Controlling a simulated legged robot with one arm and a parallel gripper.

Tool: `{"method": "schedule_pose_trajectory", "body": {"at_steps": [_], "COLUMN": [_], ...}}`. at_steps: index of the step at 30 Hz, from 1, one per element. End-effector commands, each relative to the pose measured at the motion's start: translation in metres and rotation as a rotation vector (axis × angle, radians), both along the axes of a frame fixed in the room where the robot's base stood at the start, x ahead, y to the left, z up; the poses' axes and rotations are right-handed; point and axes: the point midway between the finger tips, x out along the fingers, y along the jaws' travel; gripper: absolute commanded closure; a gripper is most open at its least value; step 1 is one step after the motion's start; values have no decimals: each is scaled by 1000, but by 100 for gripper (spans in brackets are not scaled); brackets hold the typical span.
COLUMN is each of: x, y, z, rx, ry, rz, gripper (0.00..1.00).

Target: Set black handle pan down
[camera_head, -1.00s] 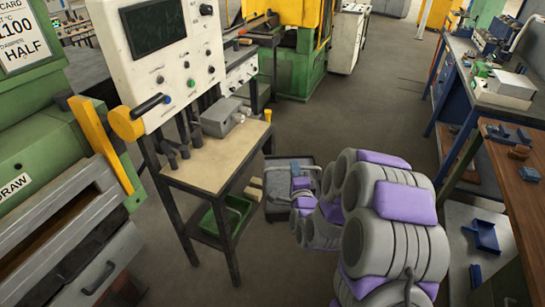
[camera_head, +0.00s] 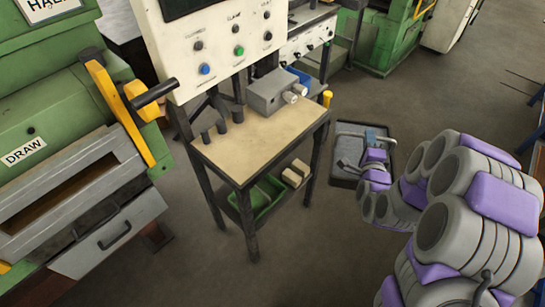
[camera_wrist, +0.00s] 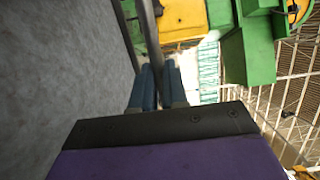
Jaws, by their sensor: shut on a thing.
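The pan (camera_head: 347,171) is a grey, dark-rimmed rectangular tray, right of the bench in the head view. My gripper (camera_head: 376,137) is at its right side, shut on it. In the wrist view, the blue fingers (camera_wrist: 158,82) close around a dark bar (camera_wrist: 152,32), which seems to be the pan's black handle. A broad grey surface (camera_wrist: 65,65) fills the left of that view, likely the pan. My arm hides part of the pan's right side. I cannot tell its height above the floor.
A bench (camera_head: 262,134) with a beige top stands left of the pan, its right half bearing a grey box (camera_head: 271,93). A green bin (camera_head: 262,194) is on its lower shelf. A green furnace (camera_head: 50,110) with a DRAW label is at left. Floor in front is clear.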

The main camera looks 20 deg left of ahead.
Motion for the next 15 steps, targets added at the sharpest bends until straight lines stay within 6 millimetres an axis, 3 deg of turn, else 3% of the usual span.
{"method": "schedule_pose_trajectory", "body": {"at_steps": [8,15], "x": [-25,-74], "y": [78,158], "z": [3,-1], "rx": [3,4], "ry": [2,6], "rz": [252,531], "gripper": [100,100]}}
